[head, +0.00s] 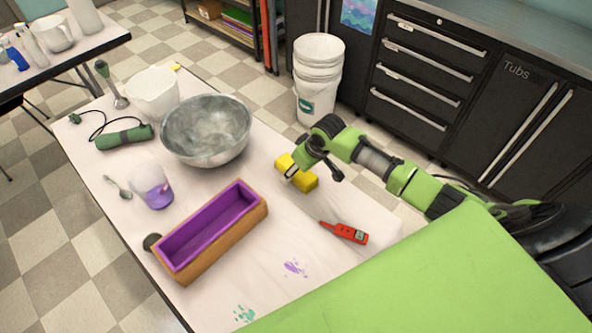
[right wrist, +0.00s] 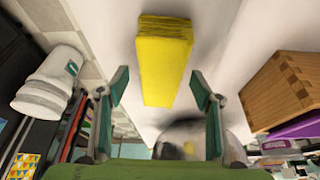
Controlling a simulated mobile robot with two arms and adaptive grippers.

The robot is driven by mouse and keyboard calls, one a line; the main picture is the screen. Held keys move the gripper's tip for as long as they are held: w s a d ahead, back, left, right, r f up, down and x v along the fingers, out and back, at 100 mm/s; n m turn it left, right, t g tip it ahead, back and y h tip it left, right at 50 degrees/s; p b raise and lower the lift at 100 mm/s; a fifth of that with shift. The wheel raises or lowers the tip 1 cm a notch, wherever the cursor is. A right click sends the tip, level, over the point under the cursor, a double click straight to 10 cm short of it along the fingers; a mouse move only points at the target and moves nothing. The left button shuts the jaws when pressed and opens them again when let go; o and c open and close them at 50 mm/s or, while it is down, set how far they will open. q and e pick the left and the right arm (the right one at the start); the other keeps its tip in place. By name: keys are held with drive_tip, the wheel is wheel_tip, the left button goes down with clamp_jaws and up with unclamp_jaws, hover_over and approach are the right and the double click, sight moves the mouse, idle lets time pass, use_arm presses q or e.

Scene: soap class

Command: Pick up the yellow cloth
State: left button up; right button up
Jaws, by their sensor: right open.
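The yellow cloth (head: 306,181) is a folded block lying on the white table, right of the steel bowl, partly hidden by my gripper. My right gripper (head: 313,174) is at the cloth in the head view, with its fingers spread. In the right wrist view, the cloth (right wrist: 163,55) lies ahead of the open right gripper (right wrist: 159,82), lined up between its two fingertips. Gaps show on both sides, and neither finger appears to touch it. My left gripper is in neither view.
A steel bowl (head: 206,131), a wooden mold with purple lining (head: 258,208), a red thermometer (head: 345,232) and a cup of purple liquid (head: 151,186) are on the table. White buckets (head: 316,84) stand on the floor beyond. The table between mold and cloth is clear.

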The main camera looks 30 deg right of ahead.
drive_tip(key=shift+c, duration=1.1)
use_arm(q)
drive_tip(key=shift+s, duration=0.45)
use_arm(e)
drive_tip(key=c, duration=0.9)
drive_tip(key=shift+w+r, duration=0.1)
drive_tip(key=shift+r, duration=0.5)
drive_tip(key=s+r, duration=0.1)
drive_tip(key=r, duration=0.1)
drive_tip(key=s+r, duration=0.3)
drive_tip(key=r, duration=0.2)
drive_tip(key=shift+s+a+r, duration=0.1)
drive_tip(key=shift+s+a, duration=0.15)
drive_tip(key=shift+a, duration=0.05)
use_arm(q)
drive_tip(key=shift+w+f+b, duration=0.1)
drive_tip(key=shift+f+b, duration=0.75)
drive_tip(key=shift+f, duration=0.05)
use_arm(e)
drive_tip(key=s+a+r, duration=0.1)
drive_tip(key=s+r, duration=0.3)
drive_tip(key=s, duration=0.5)
drive_tip(key=shift+s+a+r, duration=0.25)
drive_tip(key=shift+r, duration=0.05)
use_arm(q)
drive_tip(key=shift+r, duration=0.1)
use_arm(e)
drive_tip(key=shift+o, duration=0.2)
